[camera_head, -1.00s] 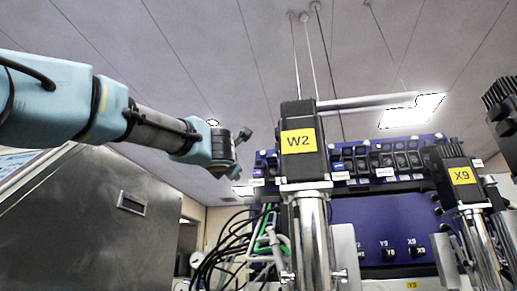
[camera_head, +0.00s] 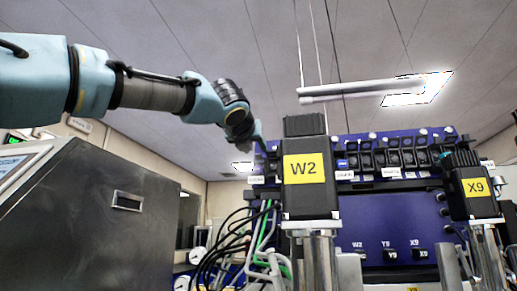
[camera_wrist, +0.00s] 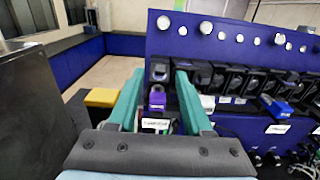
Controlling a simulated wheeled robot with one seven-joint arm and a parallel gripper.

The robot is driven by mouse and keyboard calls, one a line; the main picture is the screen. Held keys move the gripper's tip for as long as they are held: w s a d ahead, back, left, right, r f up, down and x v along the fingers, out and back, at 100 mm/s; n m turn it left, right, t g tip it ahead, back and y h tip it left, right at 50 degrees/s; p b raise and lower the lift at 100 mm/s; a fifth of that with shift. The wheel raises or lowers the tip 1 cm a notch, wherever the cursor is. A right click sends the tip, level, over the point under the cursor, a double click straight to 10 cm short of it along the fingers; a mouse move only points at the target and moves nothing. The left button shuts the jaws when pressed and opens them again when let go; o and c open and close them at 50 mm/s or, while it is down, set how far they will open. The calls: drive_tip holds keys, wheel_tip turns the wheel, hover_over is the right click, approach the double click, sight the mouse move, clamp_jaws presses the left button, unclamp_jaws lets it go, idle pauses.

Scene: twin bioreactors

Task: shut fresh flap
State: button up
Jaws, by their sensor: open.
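A row of dark pump heads runs along the blue panel (camera_head: 385,215). In the wrist view the leftmost pump (camera_wrist: 160,72) has a purple-blue flap (camera_wrist: 157,99) that sticks out at its front and looks open. A white label (camera_wrist: 155,124) sits below it, too small to read, so I cannot confirm which flap is the fresh one. Another blue flap (camera_wrist: 275,107) sticks out further right. My gripper (camera_wrist: 159,76) is open, its teal fingers on either side of the leftmost pump in the picture; contact is unclear. In the head view my gripper (camera_head: 258,133) is at the row's left end.
The W2 motor (camera_head: 305,168) stands in front of the panel, and the X9 motor (camera_head: 472,186) stands to the right. Cables and green tubes (camera_head: 262,235) hang below the row's left end. A dark steel cabinet (camera_head: 90,220) fills the left. A yellow block (camera_wrist: 102,97) shows beside my left finger.

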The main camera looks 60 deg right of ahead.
sight(259, 154)
drive_tip(key=p+x, duration=0.2)
drive_tip(key=x, duration=0.2)
drive_tip(key=shift+d+r, duration=0.1)
drive_tip(key=shift+d, duration=0.1)
drive_tip(key=shift+w+d, duration=0.3)
drive_tip(key=shift+d, duration=0.3)
drive_tip(key=shift+c, duration=0.2)
clamp_jaws()
